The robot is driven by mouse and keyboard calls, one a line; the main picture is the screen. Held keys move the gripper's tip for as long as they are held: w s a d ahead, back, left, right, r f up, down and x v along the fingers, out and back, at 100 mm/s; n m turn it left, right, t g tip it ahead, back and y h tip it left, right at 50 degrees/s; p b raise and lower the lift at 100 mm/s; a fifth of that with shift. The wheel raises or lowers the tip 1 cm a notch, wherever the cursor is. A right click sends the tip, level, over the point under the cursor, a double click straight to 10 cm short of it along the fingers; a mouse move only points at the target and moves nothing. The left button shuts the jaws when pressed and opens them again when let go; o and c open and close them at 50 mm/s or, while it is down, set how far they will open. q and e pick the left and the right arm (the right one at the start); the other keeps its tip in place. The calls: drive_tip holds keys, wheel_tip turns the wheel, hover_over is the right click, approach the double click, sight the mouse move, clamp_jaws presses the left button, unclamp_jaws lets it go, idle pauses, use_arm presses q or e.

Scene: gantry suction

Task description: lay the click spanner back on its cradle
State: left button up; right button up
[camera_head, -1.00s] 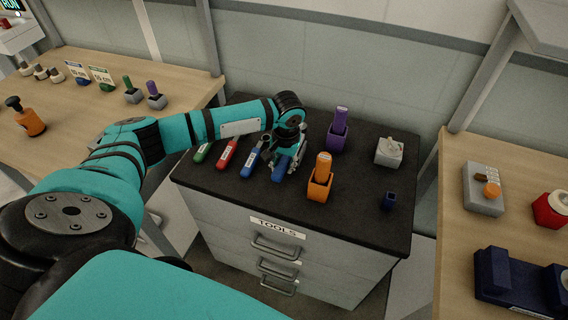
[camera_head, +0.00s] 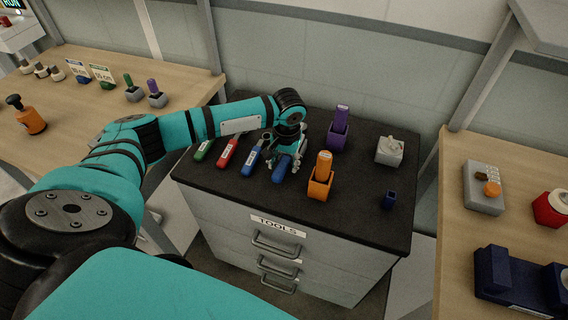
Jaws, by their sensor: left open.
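A thick blue-handled tool (camera_head: 281,173), which looks like the click spanner, lies on the dark top of the tool cabinet, its handle toward the front. My left gripper (camera_head: 287,157) is open, low over the back end of this tool, with fingers around or just above it; I cannot tell whether they touch. The gripper hides the tool's head and any cradle beneath it. My right gripper is out of view.
Green (camera_head: 204,149), red (camera_head: 227,152) and slimmer blue (camera_head: 252,158) spanners lie just left. An orange holder (camera_head: 320,187) stands close on the right, a purple holder (camera_head: 337,136) behind. A grey block (camera_head: 389,151) and small navy cup (camera_head: 389,200) stand farther right, with bare top between.

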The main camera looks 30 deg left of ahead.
use_arm(q)
drive_tip(key=r, duration=0.6)
drive_tip(key=d+r, duration=0.1)
drive_tip(key=r, duration=0.2)
drive_tip(key=shift+s+r, duration=0.25)
drive_tip(key=shift+r, duration=0.15)
drive_tip(key=shift+s+r, duration=0.1)
drive_tip(key=shift+r, duration=0.45)
